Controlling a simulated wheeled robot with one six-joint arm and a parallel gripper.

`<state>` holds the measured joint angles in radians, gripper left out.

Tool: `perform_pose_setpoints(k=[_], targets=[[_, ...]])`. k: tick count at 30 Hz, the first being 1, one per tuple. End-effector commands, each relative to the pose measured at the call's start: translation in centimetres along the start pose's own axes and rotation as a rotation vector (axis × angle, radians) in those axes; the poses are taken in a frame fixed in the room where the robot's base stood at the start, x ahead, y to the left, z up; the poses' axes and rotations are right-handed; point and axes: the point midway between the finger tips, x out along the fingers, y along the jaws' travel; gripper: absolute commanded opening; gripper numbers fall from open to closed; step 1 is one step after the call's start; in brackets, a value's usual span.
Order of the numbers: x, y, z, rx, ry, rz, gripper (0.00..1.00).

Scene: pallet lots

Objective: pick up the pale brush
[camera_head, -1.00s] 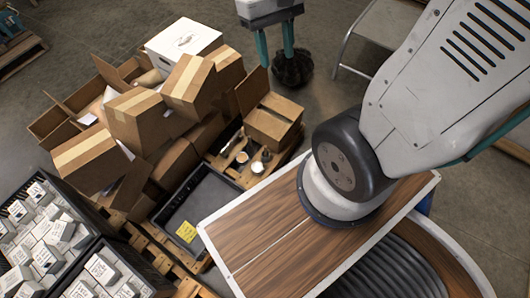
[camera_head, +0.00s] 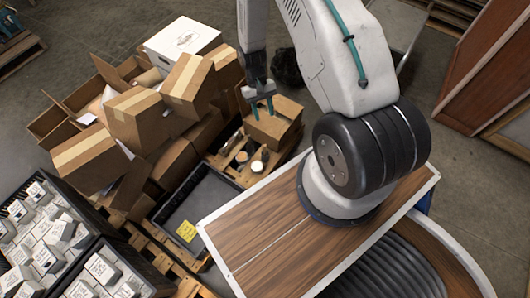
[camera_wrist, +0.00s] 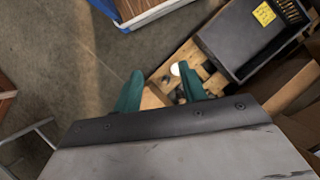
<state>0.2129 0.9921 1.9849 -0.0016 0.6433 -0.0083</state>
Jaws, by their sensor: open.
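Small items stand on the wooden pallet beside the black tray in the head view. One has a pale round top (camera_head: 258,166) and another a tan one (camera_head: 242,156); I cannot tell for sure which is the pale brush. In the wrist view a white round top (camera_wrist: 175,69) shows just beyond my fingers, with a second item partly hidden by the right finger. My gripper (camera_head: 262,107) hangs above the pallet, in front of the small cardboard box in the picture. Its teal fingers are apart and empty; they also show in the wrist view (camera_wrist: 160,90).
The black tray (camera_head: 212,193) with a yellow note lies beside the items. A small cardboard box (camera_head: 275,125) stands behind them, and a heap of cartons (camera_head: 135,118) rises on the left. A wood-topped table (camera_head: 255,225) is at the front.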

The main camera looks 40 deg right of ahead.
Motion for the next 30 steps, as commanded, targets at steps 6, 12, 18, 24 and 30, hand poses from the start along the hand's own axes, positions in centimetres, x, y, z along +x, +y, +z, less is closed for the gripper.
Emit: perform_pose_setpoints(k=[6,12,18,24,30], targets=[[11.8,1.0,-4.1,0.021,0.025,-0.012,0.41],[21.6,1.7,-7.3,0.036,0.110,-0.018,0.41],[26.3,2.1,-12.6,0.039,0.298,-0.013,0.41],[24.1,2.4,-17.1,0.038,0.467,-0.006,0.41],[25.7,2.4,-18.2,0.037,0.480,-0.005,0.41]])
